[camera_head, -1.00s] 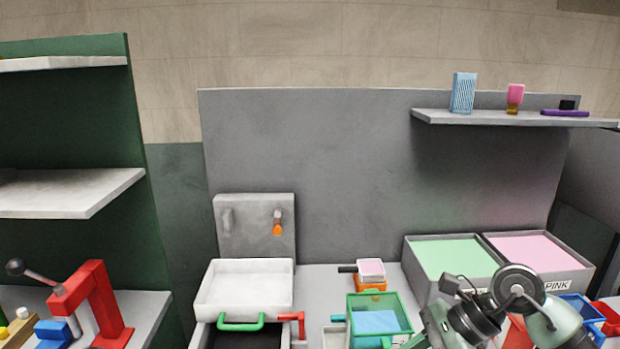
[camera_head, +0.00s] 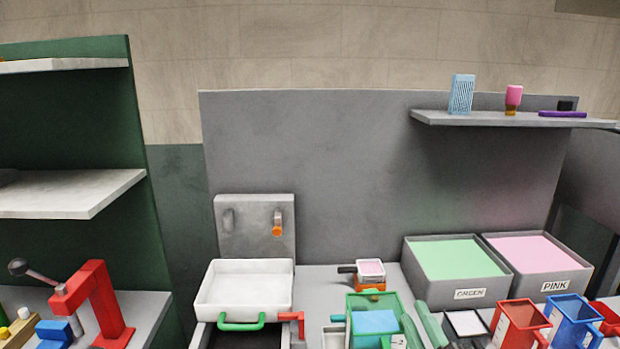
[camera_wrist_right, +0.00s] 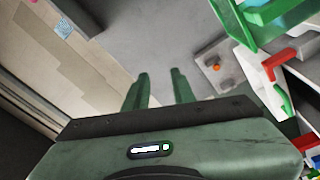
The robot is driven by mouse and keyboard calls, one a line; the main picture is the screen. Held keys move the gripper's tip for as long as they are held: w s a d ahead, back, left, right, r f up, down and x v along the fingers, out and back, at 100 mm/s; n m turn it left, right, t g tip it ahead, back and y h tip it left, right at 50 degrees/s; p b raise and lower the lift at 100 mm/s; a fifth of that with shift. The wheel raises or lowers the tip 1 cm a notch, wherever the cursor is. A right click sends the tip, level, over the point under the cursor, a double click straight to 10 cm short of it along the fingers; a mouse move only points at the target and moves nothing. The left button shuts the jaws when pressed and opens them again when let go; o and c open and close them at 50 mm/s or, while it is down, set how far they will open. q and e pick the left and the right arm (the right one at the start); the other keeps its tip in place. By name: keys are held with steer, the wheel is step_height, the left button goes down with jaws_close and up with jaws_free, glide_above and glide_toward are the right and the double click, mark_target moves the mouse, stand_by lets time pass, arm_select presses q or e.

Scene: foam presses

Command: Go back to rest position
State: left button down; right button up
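My right gripper (camera_head: 420,324) is low at the front of the bench in the head view, with its green fingers pointing up in the picture, beside the green-framed box. In the right wrist view its two fingers (camera_wrist_right: 160,88) stand apart with an empty gap between them. It holds nothing. My left gripper is in neither view.
Grey bins labelled GREEN (camera_head: 458,272) and PINK (camera_head: 538,265) stand at the back right. A green-framed box (camera_head: 355,304), a red container (camera_head: 521,323) and a blue container (camera_head: 571,319) stand in front. A white sink (camera_head: 245,289) and red press (camera_head: 94,300) are leftward.

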steer(key=s+d+f+m+g+h, duration=0.2)
steer(key=s+f+m+g, duration=0.25)
steer(key=f, duration=0.35)
steer(key=s+d+f+m+g+h, duration=0.1)
steer(key=s+d+f+m+g, duration=0.25)
steer(key=f, duration=0.55)
steer(key=s+a+f+m+g+y, duration=0.15)
steer(key=s+f+g, duration=0.3)
steer(key=s, duration=0.45)
steer(key=s+a+f+m+g, duration=0.25)
steer(key=s+f, duration=0.35)
steer(key=s, duration=0.3)
step_height(320, 180, down, 27)
steer(key=s+g+b, duration=0.1)
steer(key=s+g, duration=0.1)
steer(key=s+d+f+n+g+b, duration=0.1)
steer(key=s+d+f, duration=0.2)
steer(key=s+f, duration=1.3)
steer(key=shift+s, duration=0.35)
steer(key=shift+d+h, duration=0.1)
steer(key=shift+h, duration=0.15)
